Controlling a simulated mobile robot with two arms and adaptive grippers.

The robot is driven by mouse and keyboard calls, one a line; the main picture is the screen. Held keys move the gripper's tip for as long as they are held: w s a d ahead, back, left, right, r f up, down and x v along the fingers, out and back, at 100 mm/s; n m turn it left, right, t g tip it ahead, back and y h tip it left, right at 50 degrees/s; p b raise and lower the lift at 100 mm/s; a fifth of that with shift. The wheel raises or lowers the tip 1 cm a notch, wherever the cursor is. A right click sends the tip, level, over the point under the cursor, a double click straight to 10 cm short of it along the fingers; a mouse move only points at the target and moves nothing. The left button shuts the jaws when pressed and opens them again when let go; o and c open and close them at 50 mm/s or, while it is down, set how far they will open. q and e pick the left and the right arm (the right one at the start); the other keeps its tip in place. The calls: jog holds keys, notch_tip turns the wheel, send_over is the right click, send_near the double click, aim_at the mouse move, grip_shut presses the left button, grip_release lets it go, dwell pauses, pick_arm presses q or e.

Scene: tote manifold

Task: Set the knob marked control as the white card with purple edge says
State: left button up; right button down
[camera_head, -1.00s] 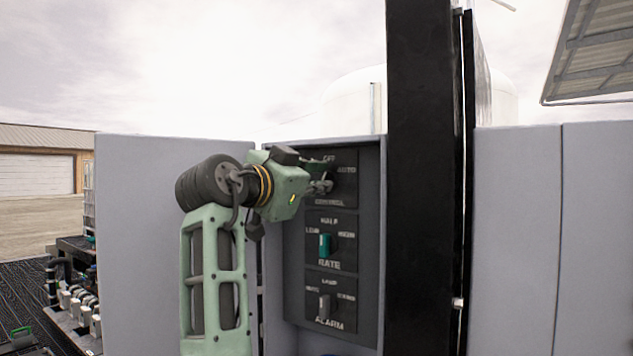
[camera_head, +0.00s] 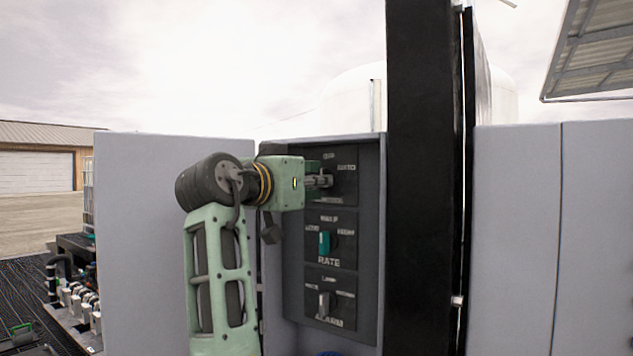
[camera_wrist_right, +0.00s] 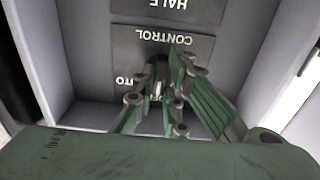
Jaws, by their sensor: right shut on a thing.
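The control knob's dark plate (camera_head: 345,190) is the top one on the grey panel, with OFF above and AUTO to the right. My right gripper (camera_head: 325,181) reaches it from the left and hides most of the knob. In the right wrist view the CONTROL lettering shows upside down, and the dark knob (camera_wrist_right: 155,72) sits between the fingers of my right gripper (camera_wrist_right: 162,80), which is shut on it. The knob's exact pointing is hard to read. The white card with purple edge is not in view. My left gripper is not in view.
Below are the RATE plate with a teal knob (camera_head: 324,242) and the ALARM plate with a grey knob (camera_head: 324,304). The panel is recessed in a grey cabinet (camera_head: 175,230). A black post (camera_head: 425,180) stands close to its right.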

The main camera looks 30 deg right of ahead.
jog(key=c, duration=1.8)
grip_release()
jog(key=v, duration=1.2)
